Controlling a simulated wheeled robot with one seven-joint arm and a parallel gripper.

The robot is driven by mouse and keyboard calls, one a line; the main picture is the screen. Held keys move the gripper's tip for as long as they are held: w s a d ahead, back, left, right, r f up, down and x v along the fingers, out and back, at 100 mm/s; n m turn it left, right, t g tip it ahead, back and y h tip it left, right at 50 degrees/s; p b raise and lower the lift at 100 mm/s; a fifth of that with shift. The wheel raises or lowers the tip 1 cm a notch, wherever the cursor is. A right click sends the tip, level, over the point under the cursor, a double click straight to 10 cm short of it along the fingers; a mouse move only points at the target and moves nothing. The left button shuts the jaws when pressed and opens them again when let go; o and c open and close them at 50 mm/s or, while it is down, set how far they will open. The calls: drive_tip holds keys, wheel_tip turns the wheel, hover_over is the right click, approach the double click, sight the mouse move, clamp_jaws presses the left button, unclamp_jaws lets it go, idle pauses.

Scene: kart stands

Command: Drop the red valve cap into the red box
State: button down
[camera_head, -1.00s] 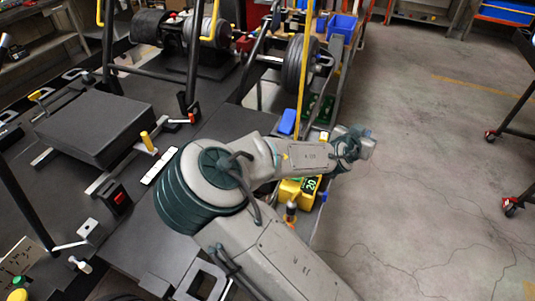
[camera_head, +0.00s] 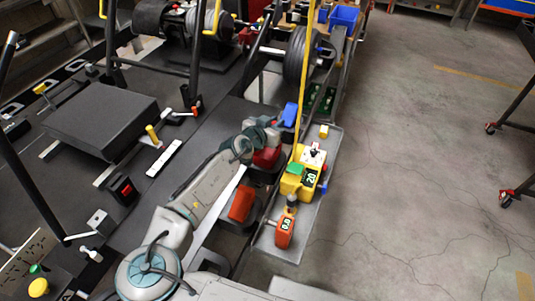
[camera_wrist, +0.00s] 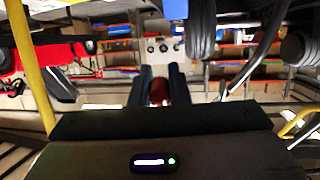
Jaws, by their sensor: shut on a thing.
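My gripper (camera_wrist: 161,88) shows in the wrist view with its two dark fingers shut on a small red thing, the red valve cap (camera_wrist: 160,93). Much of the cap is hidden between the fingers. In the head view my gripper (camera_head: 272,138) is at the end of the arm, near the upper middle. The cap cannot be made out there. A dark red box (camera_head: 267,158) shows just below the gripper in the picture, partly covered by my wrist. Whether the gripper is right above it, I cannot tell.
An orange-red container (camera_head: 242,204) lies nearer, beside my arm. A grey tray (camera_head: 320,195) to the right holds a yellow device (camera_head: 296,183) and an orange device (camera_head: 285,230). A blue block (camera_head: 290,114) and a yellow upright bar (camera_head: 303,80) stand close behind the gripper.

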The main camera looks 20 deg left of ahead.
drive_tip(key=shift+f, duration=1.5)
drive_tip(key=c, duration=1.3)
unclamp_jaws()
drive_tip(key=shift+r, duration=0.15)
wheel_tip(320, 180, up, 4)
drive_tip(key=shift+d+f+b, duration=0.1)
drive_tip(key=shift+b, duration=0.95)
drive_tip(key=d+r+b, duration=0.2)
drive_tip(key=d+r, duration=0.5)
drive_tip(key=d, duration=0.4)
drive_tip(key=shift+d+b, duration=0.3)
drive_tip(key=shift+b, duration=0.05)
drive_tip(key=shift+f, duration=0.1)
